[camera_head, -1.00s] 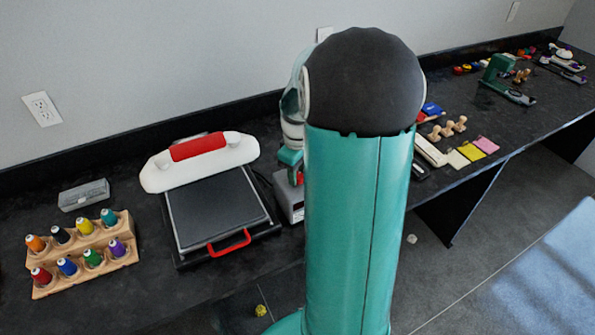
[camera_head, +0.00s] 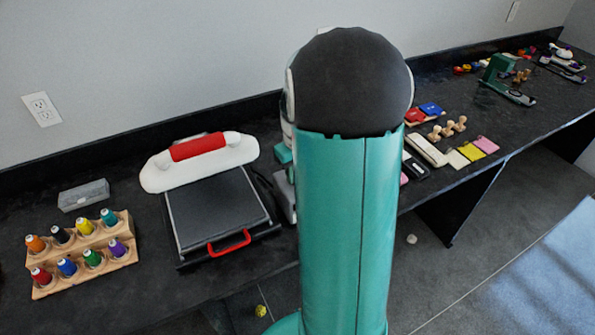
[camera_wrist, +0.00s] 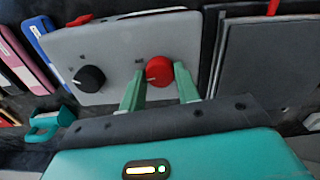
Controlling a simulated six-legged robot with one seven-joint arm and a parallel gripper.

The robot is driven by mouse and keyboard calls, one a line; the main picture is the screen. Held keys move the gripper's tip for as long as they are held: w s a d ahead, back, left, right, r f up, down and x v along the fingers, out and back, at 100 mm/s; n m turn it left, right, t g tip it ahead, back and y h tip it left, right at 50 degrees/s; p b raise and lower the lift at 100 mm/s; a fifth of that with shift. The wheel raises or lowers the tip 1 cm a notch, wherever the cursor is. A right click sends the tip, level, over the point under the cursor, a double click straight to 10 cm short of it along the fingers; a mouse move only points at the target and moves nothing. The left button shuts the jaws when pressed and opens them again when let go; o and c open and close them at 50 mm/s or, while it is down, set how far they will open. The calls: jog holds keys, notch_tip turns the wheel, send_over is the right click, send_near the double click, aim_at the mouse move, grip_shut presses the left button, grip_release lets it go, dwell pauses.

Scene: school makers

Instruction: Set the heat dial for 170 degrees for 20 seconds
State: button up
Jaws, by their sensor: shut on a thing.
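A grey control box (camera_wrist: 110,50) fills the upper middle of the wrist view. It carries a red dial (camera_wrist: 158,71) and a black dial (camera_wrist: 89,79). The markings around both dials are too blurred to read, so their settings cannot be told. My gripper (camera_wrist: 160,75) has its two green fingers on either side of the red dial and is shut on it. The black dial is free, to the left. In the head view my arm hides the gripper and both dials; only a sliver of the control box (camera_head: 284,198) shows.
A heat press (camera_head: 218,205) with a red-handled white top (camera_head: 200,160) stands just left of the box. A wooden rack of thread spools (camera_head: 85,255) and a grey case (camera_head: 83,195) are farther left. Ink pads and stamps (camera_head: 448,130) lie right of my arm.

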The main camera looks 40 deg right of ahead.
jog(key=m, duration=0.3)
jog(key=shift+m, duration=2.1)
jog(key=o, duration=1)
notch_tip(320, 180, up, 14)
jog(key=shift+f, duration=0.1)
